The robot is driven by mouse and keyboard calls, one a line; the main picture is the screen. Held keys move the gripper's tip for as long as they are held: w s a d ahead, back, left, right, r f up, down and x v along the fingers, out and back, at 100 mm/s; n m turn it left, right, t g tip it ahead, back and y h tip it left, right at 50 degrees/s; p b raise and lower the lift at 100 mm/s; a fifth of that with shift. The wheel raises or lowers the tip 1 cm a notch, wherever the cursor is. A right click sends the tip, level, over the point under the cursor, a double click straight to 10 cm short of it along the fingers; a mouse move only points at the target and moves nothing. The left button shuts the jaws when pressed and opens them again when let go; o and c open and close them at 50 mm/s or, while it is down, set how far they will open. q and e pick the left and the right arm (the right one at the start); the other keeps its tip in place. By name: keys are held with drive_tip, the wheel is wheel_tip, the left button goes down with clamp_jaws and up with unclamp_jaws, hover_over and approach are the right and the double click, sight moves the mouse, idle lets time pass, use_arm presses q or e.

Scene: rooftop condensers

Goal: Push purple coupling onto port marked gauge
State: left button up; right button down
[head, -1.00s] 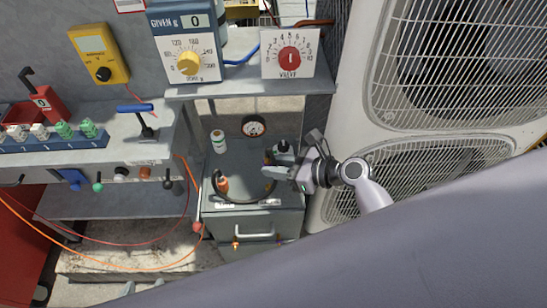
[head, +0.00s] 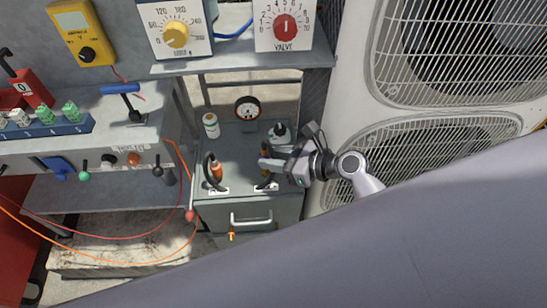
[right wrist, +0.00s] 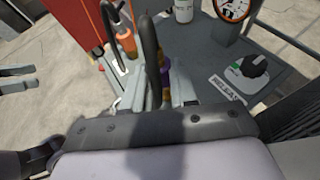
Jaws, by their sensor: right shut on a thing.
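My right gripper (head: 266,162) is shut on the purple coupling, over the right part of the grey cabinet top. The purple coupling (right wrist: 165,76) shows between the fingers in the right wrist view, beside a black hose (right wrist: 149,50). Brass shows next to it; I cannot tell whether the coupling is on a port. A pressure gauge (head: 247,108) stands at the back of the cabinet top. A white label (right wrist: 228,90) lies near the gripper; its text is unreadable. Two grey fingers of my left gripper (right wrist: 18,77) show apart at the left of the wrist view.
An orange coupling (head: 215,170) with a black hose stands left of my right gripper. A black knob (head: 280,132) sits close behind it, and a white bottle (head: 211,125) at the back left. The condenser (head: 420,150) stands at the right. A shelf (head: 240,62) overhangs behind.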

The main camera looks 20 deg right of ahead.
use_arm(q)
drive_tip(key=shift+f, duration=0.2)
use_arm(e)
drive_tip(key=shift+f, duration=0.1)
use_arm(q)
drive_tip(key=shift+f+b, duration=0.4)
drive_tip(key=shift+f, duration=0.1)
use_arm(e)
drive_tip(key=shift+f, duration=1.45)
idle(1.0)
drive_tip(key=c, duration=0.8)
unclamp_jaws()
wheel_tip(320, 180, up, 5)
drive_tip(key=p, duration=0.6)
drive_tip(key=shift+r, duration=0.2)
use_arm(q)
wheel_tip(320, 180, up, 8)
drive_tip(key=p, duration=0.2)
drive_tip(key=shift+r, duration=0.25)
use_arm(e)
wheel_tip(320, 180, up, 2)
drive_tip(key=shift+r, duration=0.1)
drive_tip(key=shift+s, duration=0.1)
